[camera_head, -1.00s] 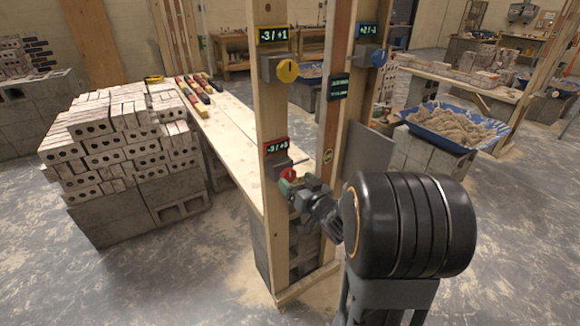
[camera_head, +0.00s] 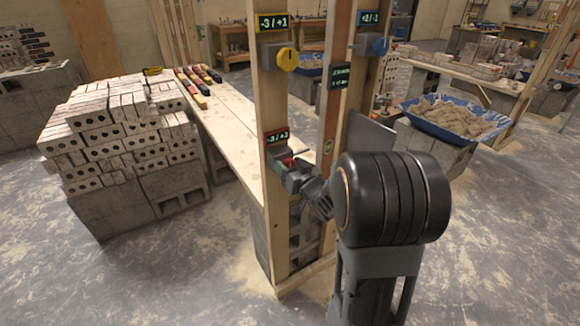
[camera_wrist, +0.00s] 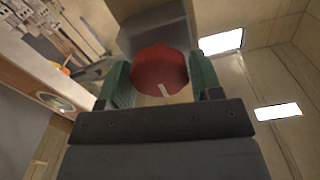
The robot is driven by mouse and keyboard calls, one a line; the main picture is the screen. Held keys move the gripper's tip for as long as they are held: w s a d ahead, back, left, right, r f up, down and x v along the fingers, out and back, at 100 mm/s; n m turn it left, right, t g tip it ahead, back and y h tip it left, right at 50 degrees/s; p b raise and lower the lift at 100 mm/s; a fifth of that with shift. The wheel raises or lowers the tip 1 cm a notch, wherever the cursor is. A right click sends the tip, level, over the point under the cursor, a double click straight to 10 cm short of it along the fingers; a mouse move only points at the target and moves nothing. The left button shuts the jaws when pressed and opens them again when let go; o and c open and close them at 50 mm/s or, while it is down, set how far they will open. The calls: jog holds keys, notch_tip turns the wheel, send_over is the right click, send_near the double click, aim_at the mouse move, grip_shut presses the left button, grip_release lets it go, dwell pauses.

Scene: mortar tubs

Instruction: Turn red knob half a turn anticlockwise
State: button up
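The red knob (camera_wrist: 160,72) shows large in the wrist view, on the front of a grey box (camera_wrist: 155,32). A short white mark on it lies near its lower edge, slightly slanted. In the head view my gripper (camera_head: 286,165) is at the lower box on the near wooden post, below a red-edged label reading "-3 / +3" (camera_head: 277,137). Only a little of the red knob (camera_head: 288,161) shows there; the gripper hides the rest.
A yellow knob (camera_head: 289,59) is higher on the same post (camera_head: 270,100), and a blue knob (camera_head: 380,46) is on the post to the right. A plank bench (camera_head: 230,125) and stacked bricks (camera_head: 120,135) stand left. A blue mortar tub (camera_head: 455,120) is at right.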

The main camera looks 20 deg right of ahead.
jog(key=c, duration=0.5)
jog(key=shift+f+n+b, duration=0.1)
jog(key=shift+n+b, duration=0.2)
jog(key=shift+b, duration=0.2)
